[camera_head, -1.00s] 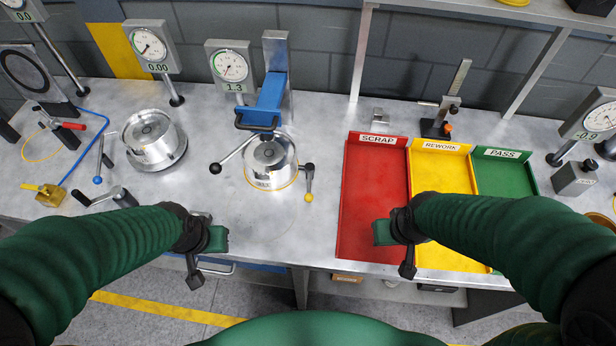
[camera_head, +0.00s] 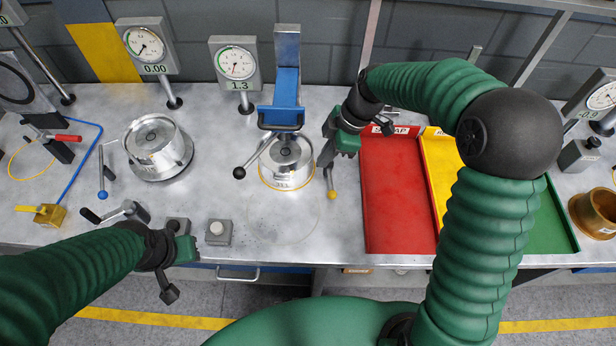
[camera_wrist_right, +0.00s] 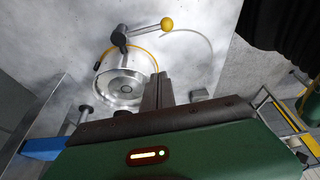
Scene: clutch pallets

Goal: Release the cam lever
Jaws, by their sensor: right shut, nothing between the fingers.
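A round metal fixture (camera_head: 287,172) with a yellow ring stands under the blue clamp arm (camera_head: 287,90). On its right side is a lever with a yellow knob (camera_head: 331,194); in the wrist view, this yellow knob (camera_wrist_right: 167,24) sits on a grey arm beside the fixture (camera_wrist_right: 120,86). A second lever with a black ball (camera_head: 239,173) reaches out left. My right gripper (camera_head: 327,155) is just right of the fixture, near the yellow-knobbed lever; its shut, empty fingers (camera_wrist_right: 158,92) show apart from the knob. My left gripper (camera_head: 188,250) is near the front table edge, its jaws unclear.
A red tray (camera_head: 398,200), a yellow tray (camera_head: 437,165) and a green tray (camera_head: 545,225) lie right. Another metal fixture (camera_head: 158,150) stands left. A grey button box (camera_head: 218,232) is near the front edge. Dial gauges (camera_head: 236,65) stand behind.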

